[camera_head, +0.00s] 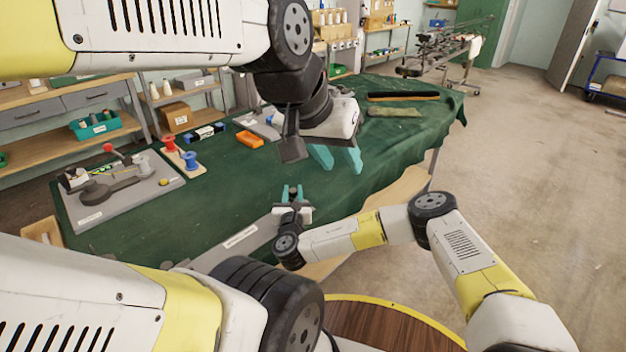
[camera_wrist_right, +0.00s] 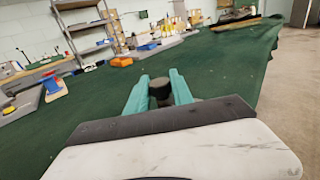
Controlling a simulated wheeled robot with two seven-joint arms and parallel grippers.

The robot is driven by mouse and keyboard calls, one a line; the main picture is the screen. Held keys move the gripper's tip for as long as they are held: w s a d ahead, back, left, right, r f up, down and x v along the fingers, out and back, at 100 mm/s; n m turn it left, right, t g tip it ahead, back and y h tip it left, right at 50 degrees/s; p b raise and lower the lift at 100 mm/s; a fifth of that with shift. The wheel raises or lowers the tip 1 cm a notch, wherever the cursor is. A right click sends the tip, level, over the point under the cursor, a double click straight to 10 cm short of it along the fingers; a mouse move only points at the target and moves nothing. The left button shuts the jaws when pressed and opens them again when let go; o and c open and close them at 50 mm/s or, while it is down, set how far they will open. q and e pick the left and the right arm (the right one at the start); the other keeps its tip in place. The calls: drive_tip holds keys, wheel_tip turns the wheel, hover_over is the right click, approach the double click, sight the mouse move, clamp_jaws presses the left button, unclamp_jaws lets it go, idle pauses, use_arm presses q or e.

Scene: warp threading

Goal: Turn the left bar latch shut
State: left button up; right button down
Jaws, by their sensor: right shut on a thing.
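My left gripper (camera_head: 336,158) hangs above the green-covered table. Its two teal fingers are spread apart with nothing between them. My right gripper (camera_head: 291,194) is low near the table's front edge, at the end of a grey labelled bar-like fixture (camera_head: 240,236). In the right wrist view its teal fingers (camera_wrist_right: 160,90) are closed around a dark round knob-like piece (camera_wrist_right: 160,87). I cannot tell for sure which part is the left bar latch. My lower-left arm covers part of the near table, and the gripper hides most of the held piece.
The green table (camera_head: 240,190) carries a grey board (camera_head: 130,205) with a dark wrench-shaped part, red and blue spools (camera_head: 190,160) and an orange block (camera_head: 249,139). A black bar (camera_head: 403,96) lies at the far end. The table's middle is mostly clear.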

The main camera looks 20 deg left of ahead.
drive_tip(key=shift+r+m+t+h, duration=0.1)
drive_tip(key=shift+m+t+h, duration=0.5)
drive_tip(key=shift+m+h, duration=0.9)
drive_tip(key=shift+w+r+h, duration=0.1)
drive_tip(key=shift+h, duration=0.5)
drive_tip(key=c, duration=1.1)
unclamp_jaws()
drive_tip(key=s, duration=0.2)
drive_tip(key=s+d, duration=0.1)
drive_tip(key=s, duration=0.4)
drive_tip(key=shift+s+d, duration=0.2)
drive_tip(key=shift+s, duration=0.2)
